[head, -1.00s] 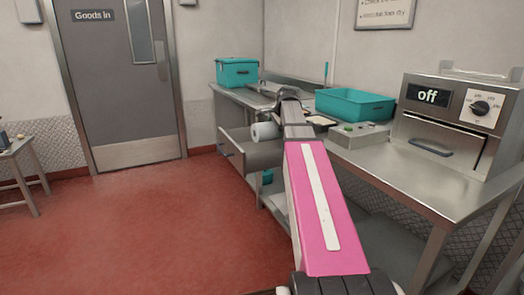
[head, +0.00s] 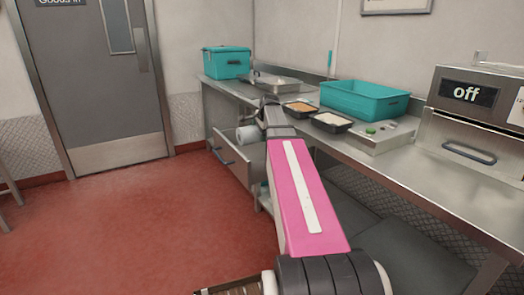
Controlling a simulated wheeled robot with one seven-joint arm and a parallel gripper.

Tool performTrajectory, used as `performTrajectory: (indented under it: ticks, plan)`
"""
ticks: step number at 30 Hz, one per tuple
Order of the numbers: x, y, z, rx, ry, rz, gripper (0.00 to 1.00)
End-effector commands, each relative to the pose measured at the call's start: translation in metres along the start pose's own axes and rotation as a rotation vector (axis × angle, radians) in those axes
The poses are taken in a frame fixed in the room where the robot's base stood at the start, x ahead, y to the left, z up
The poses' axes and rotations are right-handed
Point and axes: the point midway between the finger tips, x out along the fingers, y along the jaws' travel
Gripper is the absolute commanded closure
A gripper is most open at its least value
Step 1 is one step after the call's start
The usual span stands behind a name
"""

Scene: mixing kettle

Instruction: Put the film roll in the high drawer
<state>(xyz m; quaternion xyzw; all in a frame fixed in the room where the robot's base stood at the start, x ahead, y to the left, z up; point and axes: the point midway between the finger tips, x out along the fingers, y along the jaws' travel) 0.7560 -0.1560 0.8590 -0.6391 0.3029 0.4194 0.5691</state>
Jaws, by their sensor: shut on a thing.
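The high drawer (head: 238,167) under the steel counter is pulled out, with a blue handle on its front. A pale grey-white roll, which looks like the film roll (head: 247,134), shows just left of my wrist, over the open drawer in the picture. My gripper (head: 266,118) is at the far end of my pink arm, shut on the film roll. My wrist hides the fingertips and part of the roll. I cannot tell whether the roll is above the drawer's rim or inside it.
On the counter stand a lidded teal box (head: 226,63), a steel tray (head: 277,84), two black food trays (head: 331,122), a teal bin (head: 362,101) and a scale-like device (head: 377,136). An oven-like machine (head: 470,125) reads "off".

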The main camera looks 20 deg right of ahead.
Motion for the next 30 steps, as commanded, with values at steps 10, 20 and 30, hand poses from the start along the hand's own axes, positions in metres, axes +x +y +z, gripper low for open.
performTrajectory:
  ticks: [10, 20, 30]
  plan:
    - [0.042, 0.022, 0.0, 0.0, 0.0, 0.0, 0.52]
    - [0.068, 0.037, 0.0, 0.001, -0.001, 0.001, 0.52]
    - [0.076, 0.041, 0.0, 0.0, 0.0, -0.001, 0.52]
